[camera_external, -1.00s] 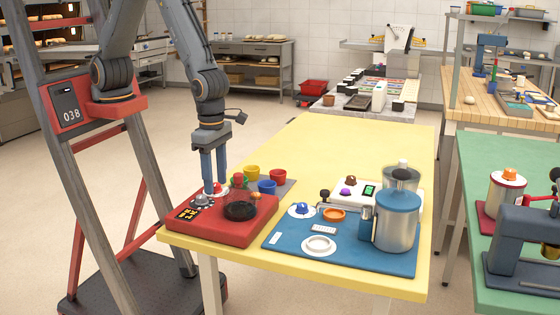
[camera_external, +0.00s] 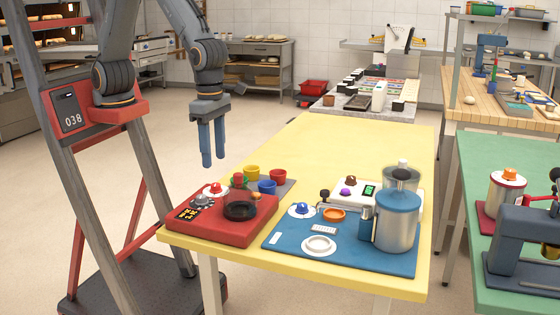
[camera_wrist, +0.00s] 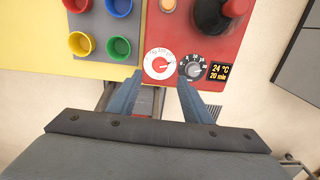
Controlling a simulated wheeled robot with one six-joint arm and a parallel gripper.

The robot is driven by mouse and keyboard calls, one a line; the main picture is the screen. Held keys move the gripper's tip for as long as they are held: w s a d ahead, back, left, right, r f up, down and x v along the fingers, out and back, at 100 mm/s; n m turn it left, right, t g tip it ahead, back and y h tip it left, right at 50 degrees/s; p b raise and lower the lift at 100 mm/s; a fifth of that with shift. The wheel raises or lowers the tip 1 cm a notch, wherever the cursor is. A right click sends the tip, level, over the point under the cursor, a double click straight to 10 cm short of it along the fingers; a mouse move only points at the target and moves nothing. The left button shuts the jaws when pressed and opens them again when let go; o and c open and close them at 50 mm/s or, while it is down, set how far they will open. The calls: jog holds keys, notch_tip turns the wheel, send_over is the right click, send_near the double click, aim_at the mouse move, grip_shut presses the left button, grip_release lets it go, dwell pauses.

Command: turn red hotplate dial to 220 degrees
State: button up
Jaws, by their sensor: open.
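The red hotplate (camera_external: 228,232) sits on the near left corner of the yellow table. Its red dial (camera_external: 214,189), on a white numbered ring, is at the hotplate's left side; it also shows in the wrist view (camera_wrist: 159,64). Numbers on the ring are partly legible, but I cannot read the exact setting. A grey knob with a black scale (camera_wrist: 192,68) is beside the dial. A display (camera_wrist: 221,72) reads 24 °C and 20 min. My gripper (camera_external: 213,161) is open and empty, pointing down above the dial, apart from it.
A black pot-like vessel (camera_external: 240,210) stands on the hotplate. Several coloured cups, including a yellow one (camera_external: 251,172), stand on a grey mat behind it. A blue mat (camera_external: 283,256) with a steel blender-like jar (camera_external: 397,222) lies to the right. The table's far half is clear.

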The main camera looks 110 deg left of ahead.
aim_at(216, 184)
jog(key=n, duration=0.8)
jog(key=shift+n, duration=0.3)
jog(key=n, duration=0.4)
jog(key=shift+n, duration=0.3)
jog(key=n, duration=0.4)
jog(key=shift+n, duration=0.3)
jog(key=n, duration=0.4)
jog(key=shift+b, duration=0.35)
jog(key=n, duration=1.2)
jog(key=shift+f+n, duration=0.3)
jog(key=shift+f, duration=0.2)
notch_tip(216, 184, down, 7)
jog(key=shift+r+p, duration=0.1)
jog(key=shift+p, duration=0.5)
